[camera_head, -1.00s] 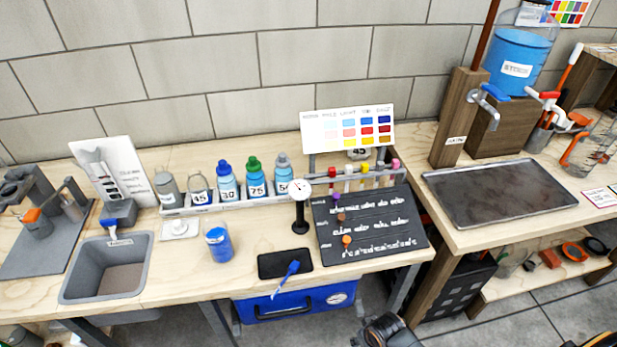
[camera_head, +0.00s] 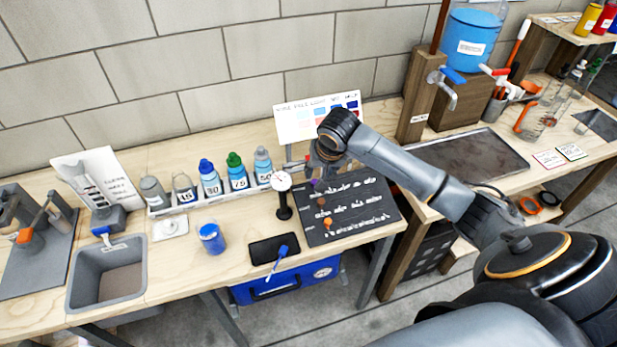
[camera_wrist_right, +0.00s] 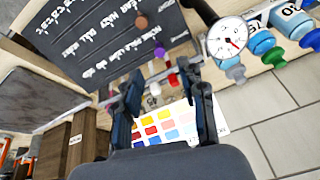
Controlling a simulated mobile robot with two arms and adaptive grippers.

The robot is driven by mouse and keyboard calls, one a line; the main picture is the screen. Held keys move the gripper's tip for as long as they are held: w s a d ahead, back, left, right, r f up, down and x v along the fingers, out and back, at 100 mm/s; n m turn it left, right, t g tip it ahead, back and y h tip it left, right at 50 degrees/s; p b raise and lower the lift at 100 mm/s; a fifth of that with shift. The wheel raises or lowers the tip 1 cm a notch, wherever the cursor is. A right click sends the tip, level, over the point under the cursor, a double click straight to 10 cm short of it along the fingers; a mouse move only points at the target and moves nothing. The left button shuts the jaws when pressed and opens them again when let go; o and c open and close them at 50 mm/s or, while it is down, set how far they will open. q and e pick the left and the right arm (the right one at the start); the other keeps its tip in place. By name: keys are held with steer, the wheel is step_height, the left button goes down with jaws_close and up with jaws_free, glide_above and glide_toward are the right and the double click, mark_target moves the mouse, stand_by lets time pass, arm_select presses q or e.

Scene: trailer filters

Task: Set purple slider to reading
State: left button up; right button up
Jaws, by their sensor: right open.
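The purple slider (camera_head: 316,182) sits on the top row of the dark slider board (camera_head: 317,238), near its left end. It also shows in the right wrist view (camera_wrist_right: 160,52), just beyond my fingers. A brown slider (camera_head: 320,202) and an orange slider (camera_head: 327,224) sit on the lower rows. A round white dial gauge (camera_head: 281,181) stands left of the board; its red needle shows in the wrist view (camera_wrist_right: 228,38), its numbers too small to read. My right gripper (camera_wrist_right: 160,80) is open and empty above the board's top edge, apart from the purple slider. My left gripper is out of view.
Coloured-cap tubes in a rack stand behind the board, close to my right gripper. A colour chart (camera_head: 296,125) stands behind them. Several bottles (camera_head: 209,180) are left of the gauge. A black tray (camera_head: 288,249) and a blue-filled jar (camera_head: 211,238) are in front.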

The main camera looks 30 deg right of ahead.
mark_target(315, 181)
steer(key=x, duration=0.4)
steer(key=p+x, duration=0.1)
steer(key=x, duration=0.3)
steer(key=w+d+x, duration=0.1)
steer(key=x, duration=0.3)
steer(key=shift+w+r+p, duration=0.1)
steer(key=shift+w+p, duration=0.05)
steer(key=shift+p, duration=0.25)
steer(key=shift+d, duration=0.1)
jaws_close()
